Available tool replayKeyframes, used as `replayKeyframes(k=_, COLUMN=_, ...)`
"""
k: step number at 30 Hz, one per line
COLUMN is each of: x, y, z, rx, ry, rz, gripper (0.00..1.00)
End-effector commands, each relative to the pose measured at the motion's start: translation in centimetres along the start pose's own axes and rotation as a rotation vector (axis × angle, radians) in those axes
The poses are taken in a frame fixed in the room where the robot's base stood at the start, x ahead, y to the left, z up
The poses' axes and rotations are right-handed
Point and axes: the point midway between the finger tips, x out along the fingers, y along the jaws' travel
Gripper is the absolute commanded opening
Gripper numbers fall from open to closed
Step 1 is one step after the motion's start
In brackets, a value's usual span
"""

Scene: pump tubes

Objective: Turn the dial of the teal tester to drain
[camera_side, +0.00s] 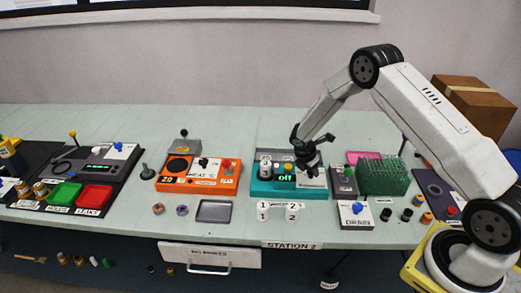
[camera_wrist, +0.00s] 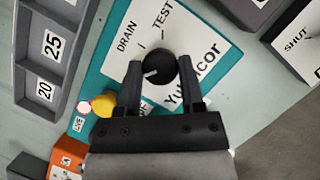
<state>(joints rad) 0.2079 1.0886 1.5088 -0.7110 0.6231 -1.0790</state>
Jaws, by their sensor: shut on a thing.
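The teal tester (camera_side: 262,190) stands mid-table in the side view, with a green display reading "off". The wrist view shows its teal edge (camera_wrist: 92,82) and white face plate (camera_wrist: 215,75) with the words DRAIN, TEST and "Yunicor". My gripper (camera_side: 308,166) is low over the tester's right part. In the wrist view my gripper (camera_wrist: 160,70) is shut on the black round dial (camera_wrist: 158,62), one finger on each side. The dial's short white mark points left and slightly down, not plainly at either word. In the side view my gripper hides the dial.
A yellow button (camera_wrist: 104,104) sits by the left finger in the wrist view. A grey "SHUT" box (camera_side: 343,182) and a green rack (camera_side: 384,177) stand right of the tester. An orange unit (camera_side: 228,186) stands left.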

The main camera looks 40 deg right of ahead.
Motion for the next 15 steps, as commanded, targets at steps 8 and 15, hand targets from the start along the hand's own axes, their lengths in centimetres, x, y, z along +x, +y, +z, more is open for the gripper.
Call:
replayKeyframes(k=8, x=0.01, y=0.19, z=-0.06, rx=0.182, ry=0.001, rz=-0.074, gripper=0.0)
replayKeyframes(k=15, x=0.05, y=0.3, z=-0.04, rx=0.388, ry=0.002, rz=-0.16, gripper=0.0)
